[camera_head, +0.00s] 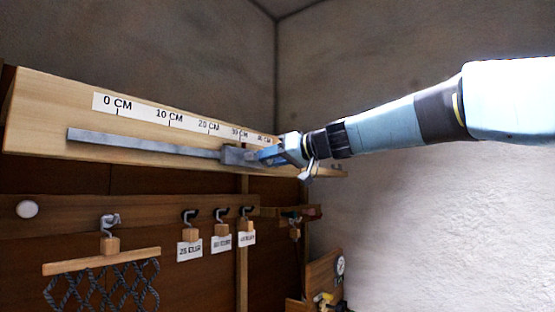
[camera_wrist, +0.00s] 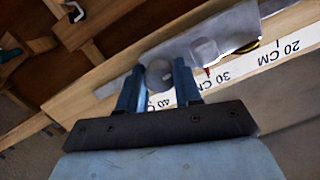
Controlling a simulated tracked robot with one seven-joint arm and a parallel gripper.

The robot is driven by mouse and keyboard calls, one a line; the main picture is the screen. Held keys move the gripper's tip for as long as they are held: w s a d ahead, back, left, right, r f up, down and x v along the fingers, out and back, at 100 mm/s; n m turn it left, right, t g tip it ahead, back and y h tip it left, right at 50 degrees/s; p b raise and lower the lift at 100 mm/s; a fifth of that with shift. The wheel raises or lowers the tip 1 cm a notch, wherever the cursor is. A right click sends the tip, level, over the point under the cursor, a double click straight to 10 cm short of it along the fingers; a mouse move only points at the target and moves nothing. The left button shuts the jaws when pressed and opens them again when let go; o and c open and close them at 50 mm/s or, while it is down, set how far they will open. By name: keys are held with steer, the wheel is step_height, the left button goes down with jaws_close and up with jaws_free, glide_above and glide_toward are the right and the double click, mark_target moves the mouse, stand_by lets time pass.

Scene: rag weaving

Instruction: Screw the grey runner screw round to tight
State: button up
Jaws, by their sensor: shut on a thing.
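The grey runner (camera_head: 238,155) sits on a grey metal rail (camera_head: 150,143) along a wooden beam, near the 30 cm mark. It also shows in the wrist view (camera_wrist: 228,32). My gripper (camera_head: 272,154) is at the runner's right side. In the wrist view my gripper (camera_wrist: 159,77) has its two blue fingers on either side of the round grey screw head (camera_wrist: 160,74) and is shut on it. Whether the screw is tight cannot be told from these frames.
The wooden beam (camera_head: 50,100) carries a white scale strip (camera_head: 140,110). Below hang hooks with wooden blocks and labels (camera_head: 190,251), and a wooden bar with dark netting (camera_head: 100,262). A pale wall (camera_head: 440,220) stands at right.

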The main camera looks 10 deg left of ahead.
steer(key=shift+m+g, duration=0.4)
steer(key=shift+m, duration=1.2)
steer(key=m+y, duration=0.1)
steer(key=m, duration=0.2)
steer(key=shift+w, duration=0.1)
steer(key=o, duration=0.8)
steer(key=shift+o, duration=0.2)
steer(key=n, duration=0.4)
steer(key=shift+n+t+h, duration=0.3)
steer(key=shift+h, duration=0.1)
